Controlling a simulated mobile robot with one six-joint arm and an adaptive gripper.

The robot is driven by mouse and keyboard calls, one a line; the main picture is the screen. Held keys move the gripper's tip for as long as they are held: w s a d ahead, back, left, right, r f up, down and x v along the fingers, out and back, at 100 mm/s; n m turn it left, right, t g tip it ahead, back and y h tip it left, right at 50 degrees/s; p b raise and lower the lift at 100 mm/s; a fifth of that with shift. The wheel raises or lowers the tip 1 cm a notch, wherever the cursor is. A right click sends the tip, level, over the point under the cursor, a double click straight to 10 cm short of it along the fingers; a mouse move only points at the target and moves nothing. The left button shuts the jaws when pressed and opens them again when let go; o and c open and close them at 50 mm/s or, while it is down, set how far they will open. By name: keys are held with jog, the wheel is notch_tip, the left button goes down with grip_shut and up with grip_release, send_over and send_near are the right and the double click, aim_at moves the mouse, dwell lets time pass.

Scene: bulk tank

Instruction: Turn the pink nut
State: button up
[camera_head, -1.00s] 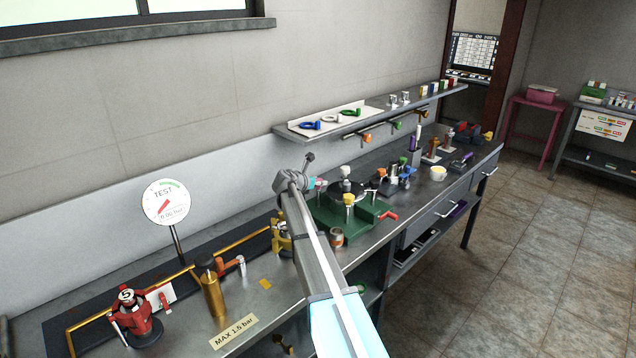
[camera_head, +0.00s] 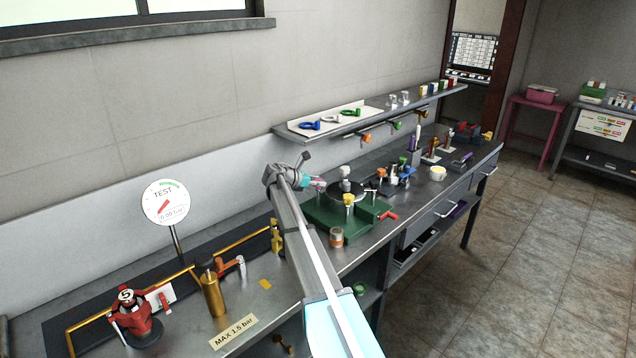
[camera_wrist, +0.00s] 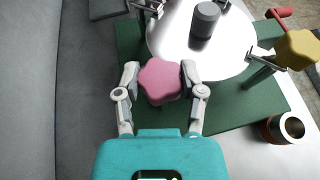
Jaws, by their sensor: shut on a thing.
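The pink nut (camera_wrist: 161,81) is a lobed knob at the left edge of a green base (camera_wrist: 128,42) in the wrist view. My gripper (camera_wrist: 160,88) has its two fingers on either side of the nut and is shut on it. In the head view my gripper (camera_head: 312,183) is small, at the left rear of the green base (camera_head: 325,212), and the pink nut is mostly hidden by it. A pale round disc (camera_wrist: 190,40) with a dark grey cylinder (camera_wrist: 204,20) standing on it sits on the base.
A yellow knob (camera_wrist: 297,49) on a clamp and a red handle (camera_head: 388,215) are on the right side of the base. A copper-coloured cup (camera_head: 336,237) stands in front. A shelf (camera_head: 370,115) runs along the wall behind. A gauge (camera_head: 166,202) stands at left.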

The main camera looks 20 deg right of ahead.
jog(key=m+g, duration=0.3)
jog(key=g, duration=0.1)
jog(key=m+g, duration=0.2)
jog(key=shift+w+d+m+y, duration=0.15)
jog(key=shift+w+m+y, duration=0.15)
jog(key=shift+s+m+g+y, duration=0.2)
jog(key=shift+m+g+y, duration=0.6)
jog(key=shift+m+g, duration=0.75)
jog(key=shift+g, duration=0.25)
jog(key=o, duration=1.2)
jog(key=shift+c, duration=0.2)
jog(key=shift+s+n, duration=0.1)
jog(key=shift+n, duration=0.35)
